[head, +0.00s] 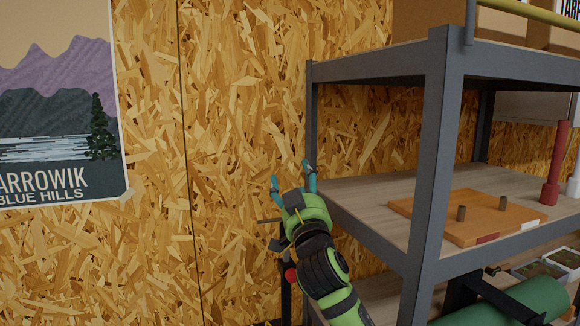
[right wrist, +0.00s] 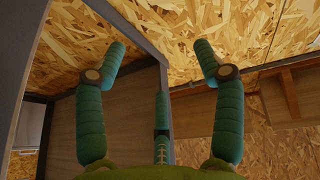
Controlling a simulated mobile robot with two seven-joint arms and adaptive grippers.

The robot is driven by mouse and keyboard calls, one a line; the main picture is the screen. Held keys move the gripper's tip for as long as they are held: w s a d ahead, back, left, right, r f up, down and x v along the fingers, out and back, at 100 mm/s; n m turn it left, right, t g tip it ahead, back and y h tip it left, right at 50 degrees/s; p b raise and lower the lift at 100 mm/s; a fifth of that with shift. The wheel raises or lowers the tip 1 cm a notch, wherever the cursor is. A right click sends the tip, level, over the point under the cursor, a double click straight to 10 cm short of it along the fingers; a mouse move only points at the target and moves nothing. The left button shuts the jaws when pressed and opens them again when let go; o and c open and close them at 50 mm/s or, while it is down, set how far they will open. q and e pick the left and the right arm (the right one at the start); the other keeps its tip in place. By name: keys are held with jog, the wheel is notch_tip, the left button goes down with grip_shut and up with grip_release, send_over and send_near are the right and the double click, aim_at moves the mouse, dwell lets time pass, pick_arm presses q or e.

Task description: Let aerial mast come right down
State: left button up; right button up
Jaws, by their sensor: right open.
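My right gripper (head: 291,176) is open, with its teal fingers raised in front of the chipboard wall and just left of the shelf unit's left post. The right wrist view shows its fingers (right wrist: 160,62) spread with nothing between them. I cannot surely pick out the aerial mast. A red upright post with a wider foot (head: 553,166) stands on the middle shelf at the right, well away from the gripper. A dark upright piece (head: 286,302) shows low behind my right wrist, mostly hidden. My left gripper is not in view.
The grey metal shelf unit (head: 437,170) fills the right side, its posts close to my right arm. An orange board with two pegs (head: 470,217) lies on the middle shelf, a green roll (head: 520,300) below. A poster (head: 60,100) hangs left. The wall between is clear.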

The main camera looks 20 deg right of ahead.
jog(key=v, duration=0.6)
dwell(0.3)
